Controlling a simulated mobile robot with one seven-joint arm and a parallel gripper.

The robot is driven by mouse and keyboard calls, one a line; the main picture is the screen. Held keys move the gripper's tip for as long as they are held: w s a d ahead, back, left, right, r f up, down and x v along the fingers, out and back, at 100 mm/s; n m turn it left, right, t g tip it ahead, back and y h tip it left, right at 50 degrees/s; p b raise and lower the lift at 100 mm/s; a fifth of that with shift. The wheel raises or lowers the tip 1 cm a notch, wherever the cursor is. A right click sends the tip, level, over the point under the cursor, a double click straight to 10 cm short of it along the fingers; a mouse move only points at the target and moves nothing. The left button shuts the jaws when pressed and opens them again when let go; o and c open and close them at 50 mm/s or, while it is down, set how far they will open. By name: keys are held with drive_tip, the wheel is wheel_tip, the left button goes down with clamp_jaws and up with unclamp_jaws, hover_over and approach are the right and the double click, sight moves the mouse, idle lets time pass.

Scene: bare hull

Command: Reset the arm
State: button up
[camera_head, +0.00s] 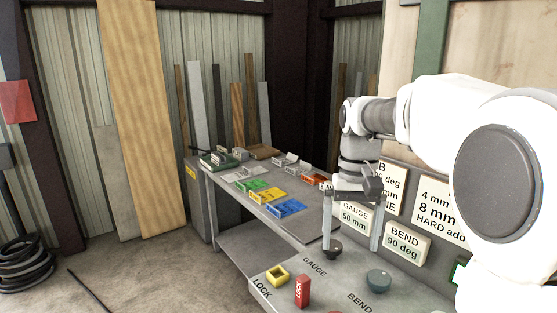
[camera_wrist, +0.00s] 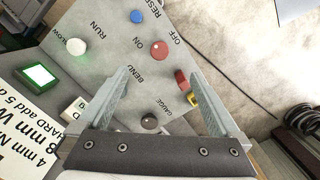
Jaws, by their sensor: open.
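My gripper (camera_head: 352,222) is open and empty, pointing down above the control panel (camera_head: 330,285) in the head view. A dark knob marked GAUGE (camera_head: 332,249) stands close to its left finger, and a grey-green knob marked BEND (camera_head: 379,280) stands in front to the right. In the wrist view the two fingers (camera_wrist: 172,105) are spread apart, with the dark knob (camera_wrist: 149,121) between them, low in the picture. I cannot tell whether a finger touches anything. My white arm reaches in from the right.
A red LOCK block (camera_head: 302,291) and a yellow square piece (camera_head: 278,275) are at the panel's near left. Label plates (camera_head: 403,244) stand behind the gripper. A bench (camera_head: 238,196) with coloured trays stretches away to the left. Open floor (camera_head: 130,275) lies left of it.

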drive_tip(key=s+f+n+t, duration=0.1)
drive_tip(key=s+t, duration=0.5)
drive_tip(key=s, duration=1.3)
drive_tip(key=shift+f+t, duration=0.3)
drive_tip(key=shift+f, duration=0.15)
